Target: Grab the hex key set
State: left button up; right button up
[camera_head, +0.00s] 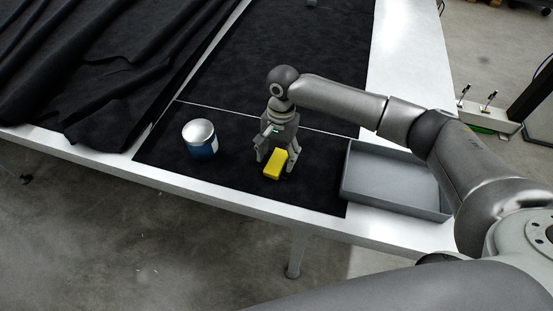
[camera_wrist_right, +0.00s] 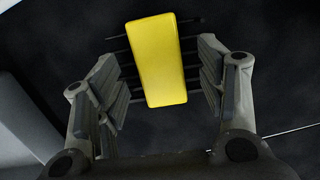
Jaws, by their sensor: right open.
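The hex key set (camera_head: 275,164) is a yellow block lying on the black mat near the table's front edge. In the right wrist view the hex key set (camera_wrist_right: 158,60) shows dark key shafts sticking out on both sides. My right gripper (camera_head: 277,164) is open above it, pointing down, with a finger on either side. In the right wrist view my right gripper's fingers (camera_wrist_right: 165,85) stand apart left and right of the yellow block, with dark gaps between. I cannot tell how far above the mat the fingertips are. My left gripper is not in view.
A blue and white can (camera_head: 201,139) stands on the mat to the left. A grey tray (camera_head: 397,181) sits on the white table at the right. Black cloth (camera_head: 90,70) lies heaped at the upper left. The mat (camera_head: 285,60) behind my gripper is mostly clear.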

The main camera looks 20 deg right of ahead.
jog(key=shift+s+f, duration=0.15)
jog(key=shift+f, duration=0.45)
jog(key=shift+a, duration=0.1)
jog(key=c, duration=1.2)
jog(key=shift+c, duration=0.5)
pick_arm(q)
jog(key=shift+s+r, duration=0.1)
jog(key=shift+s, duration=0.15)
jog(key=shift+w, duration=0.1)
pick_arm(e)
jog(key=shift+r, duration=0.1)
